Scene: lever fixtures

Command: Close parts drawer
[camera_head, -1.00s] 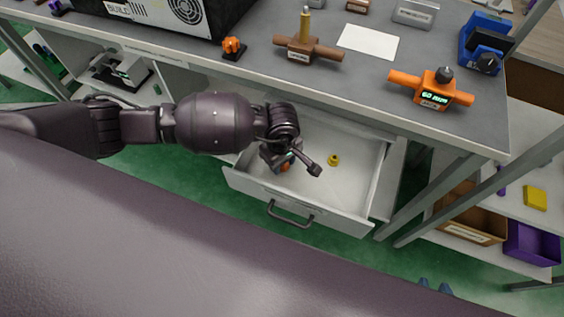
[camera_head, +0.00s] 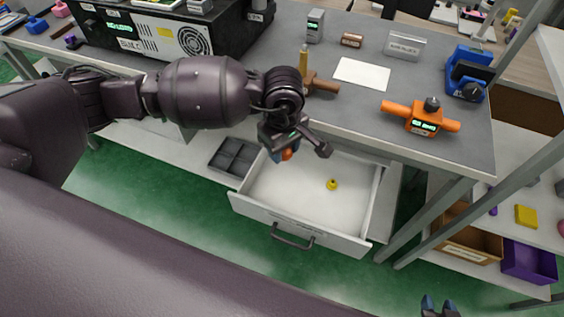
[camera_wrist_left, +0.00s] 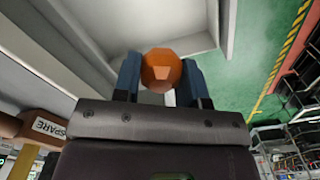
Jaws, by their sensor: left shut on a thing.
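The white parts drawer (camera_head: 262,212) stands pulled out below the workbench, with its dark handle (camera_head: 292,237) on the front. A small yellow part (camera_head: 332,184) lies inside on the drawer floor. My left gripper (camera_head: 283,152) is above the drawer's back left part. It is shut on an orange part (camera_wrist_left: 162,70), which sits between the blue fingers in the left wrist view. The orange part is partly hidden by the gripper in the head view. My right gripper (camera_head: 438,308) shows only as dark tips at the bottom edge; their opening is unclear.
The workbench top (camera_head: 420,82) carries an orange lever fixture (camera_head: 422,118), a blue device (camera_head: 468,75) and a white sheet (camera_head: 362,74). A dark divided tray (camera_head: 234,158) is left of the drawer. Metal posts and bins (camera_head: 530,262) stand at right. Green floor is clear before the drawer.

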